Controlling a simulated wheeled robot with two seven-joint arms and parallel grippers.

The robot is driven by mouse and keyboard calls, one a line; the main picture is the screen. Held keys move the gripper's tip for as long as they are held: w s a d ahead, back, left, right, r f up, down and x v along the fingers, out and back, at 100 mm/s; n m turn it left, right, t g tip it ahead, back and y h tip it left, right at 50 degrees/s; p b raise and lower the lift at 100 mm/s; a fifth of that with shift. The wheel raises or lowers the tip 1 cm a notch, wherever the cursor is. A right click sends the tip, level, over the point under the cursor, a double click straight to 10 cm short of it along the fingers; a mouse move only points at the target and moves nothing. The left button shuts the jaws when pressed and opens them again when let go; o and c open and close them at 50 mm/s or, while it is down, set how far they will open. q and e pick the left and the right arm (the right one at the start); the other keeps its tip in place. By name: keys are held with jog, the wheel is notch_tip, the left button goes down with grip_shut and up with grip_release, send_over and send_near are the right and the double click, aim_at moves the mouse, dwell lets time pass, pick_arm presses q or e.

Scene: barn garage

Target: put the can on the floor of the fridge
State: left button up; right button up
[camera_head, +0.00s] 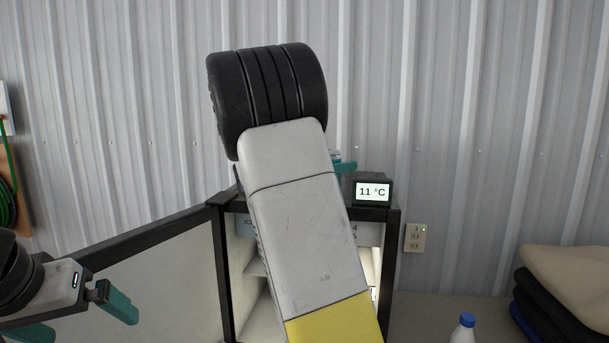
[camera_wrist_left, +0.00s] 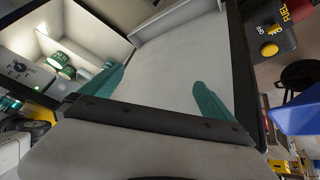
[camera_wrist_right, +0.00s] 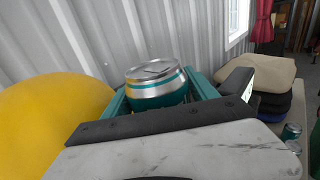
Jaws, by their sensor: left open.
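The can (camera_wrist_right: 157,92), silver and teal, sits between the fingers of my right gripper (camera_wrist_right: 158,95) in the right wrist view. The fingers touch both sides of it. In the head view my right arm hides the can, and only a teal bit of the gripper (camera_head: 345,165) shows at the fridge top. The fridge (camera_head: 393,265) stands lit, its door (camera_head: 160,270) swung open to the left. My left gripper (camera_head: 115,300) is open and empty by the door; in the left wrist view its fingers (camera_wrist_left: 155,95) spread in front of the pale door panel.
A temperature display (camera_head: 373,190) reading 11 °C stands on the fridge top. Green cans (camera_wrist_left: 62,65) sit inside the fridge. A blue-capped bottle (camera_head: 464,328) and folded cloths (camera_head: 565,285) are at the right. My right arm covers much of the fridge opening.

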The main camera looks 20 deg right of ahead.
grip_shut()
jog(key=shift+r, duration=0.1)
